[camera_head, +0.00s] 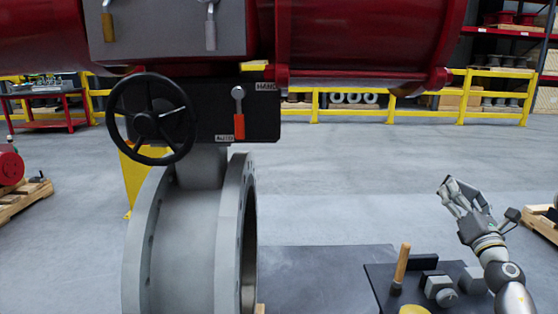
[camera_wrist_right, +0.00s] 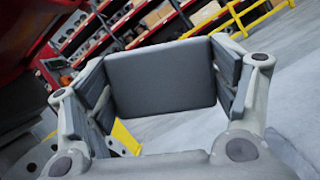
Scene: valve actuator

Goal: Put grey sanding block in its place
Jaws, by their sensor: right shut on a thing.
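The grey sanding block (camera_wrist_right: 160,76) is a flat, rounded rectangle in the right wrist view, with a finger pressed to each side. My right gripper (camera_head: 455,189) is shut on it and is raised at the right of the head view, above and behind the dark tray (camera_head: 378,271). In the head view I cannot clearly tell the block apart from the grey fingers. The block's place cannot be made out for certain. My left gripper is not in view.
On the tray stand a wooden-handled tool (camera_head: 401,265) and several grey and black parts (camera_head: 439,288). A large grey valve (camera_head: 185,240) with a black handwheel (camera_head: 150,118) and red actuator (camera_head: 365,35) fills the left and top. Open floor lies between valve and yellow railing (camera_head: 350,117).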

